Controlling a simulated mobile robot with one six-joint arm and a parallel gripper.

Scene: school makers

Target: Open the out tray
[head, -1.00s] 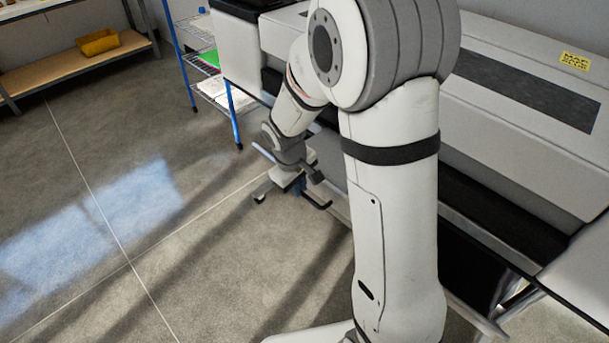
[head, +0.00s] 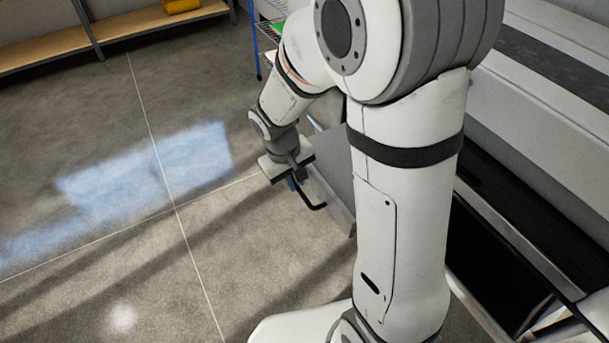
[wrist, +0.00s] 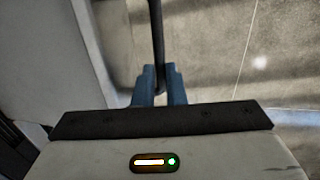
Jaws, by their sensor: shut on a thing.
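The out tray (head: 338,172) shows as a flat grey panel low at the front of the large grey machine, partly hidden behind my arm. It also shows along the left of the wrist view (wrist: 50,55). A thin black bent bar (head: 316,206), which looks like its handle, stands out by my gripper (head: 293,180). In the wrist view my gripper (wrist: 159,82) has its blue fingers shut on this dark bar (wrist: 157,35), which runs up between them. The tray's join with the machine is hidden by my arm.
The large grey machine (head: 550,115) fills the right side, with a dark opening along its front. A wire rack with blue posts (head: 255,45) and a wooden shelf (head: 150,25) stand at the back. The concrete floor (head: 120,230) at left is clear.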

